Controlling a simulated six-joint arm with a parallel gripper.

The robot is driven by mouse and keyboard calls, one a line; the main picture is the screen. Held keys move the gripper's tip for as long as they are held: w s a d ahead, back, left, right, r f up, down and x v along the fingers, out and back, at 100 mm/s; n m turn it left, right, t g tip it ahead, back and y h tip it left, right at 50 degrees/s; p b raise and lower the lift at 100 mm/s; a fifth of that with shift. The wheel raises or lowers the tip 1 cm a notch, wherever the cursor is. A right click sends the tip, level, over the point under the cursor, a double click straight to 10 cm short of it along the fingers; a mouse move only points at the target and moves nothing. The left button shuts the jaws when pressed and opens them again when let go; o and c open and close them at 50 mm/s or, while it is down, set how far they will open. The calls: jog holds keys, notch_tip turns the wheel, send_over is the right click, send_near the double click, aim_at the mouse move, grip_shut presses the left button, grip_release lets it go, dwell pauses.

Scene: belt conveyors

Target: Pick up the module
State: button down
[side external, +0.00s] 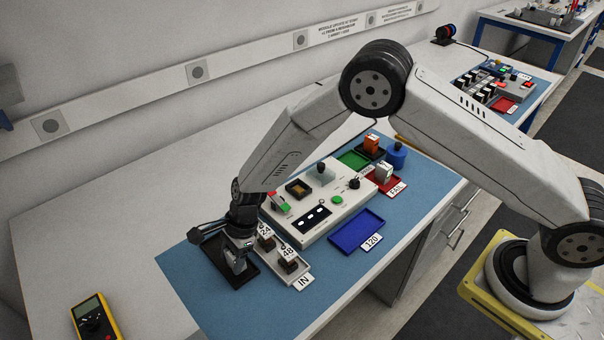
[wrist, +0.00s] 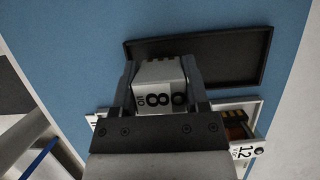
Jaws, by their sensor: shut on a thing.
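My gripper (side external: 237,262) points down at the near left of the blue mat, over the black tray (side external: 214,250). The black tray (wrist: 255,72) shows just beyond the module. I cannot tell whether the module touches the tray. The grey IN tray (side external: 303,271) lies right beside the gripper with labelled modules (side external: 287,263) in it. Part of that tray (wrist: 250,105) shows at lower right in the wrist view.
A white test panel (side external: 318,213) with switches and displays stands right of the IN tray. A yellow multimeter (side external: 95,316) lies at the front left. The front mat is clear.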

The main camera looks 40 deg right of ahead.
jog(key=shift+r, duration=0.55)
jog(key=s+d+r, duration=0.6)
jog(key=s+r, duration=0.4)
jog(key=s, duration=0.2)
jog(key=shift+s+r, duration=0.3)
jog(key=shift+s, duration=0.05)
jog(key=c, duration=0.6)
grip_release()
jog(key=c, duration=0.7)
jog(key=shift+o, duration=0.2)
jog(key=w+d+f, duration=0.1)
jog(key=w+d, duration=1.8)
jog(key=w, duration=0.1)
jog(key=shift+w+d+f, duration=0.25)
jog(key=shift+d+f, duration=0.05)
jog(key=shift+d, duration=0.1)
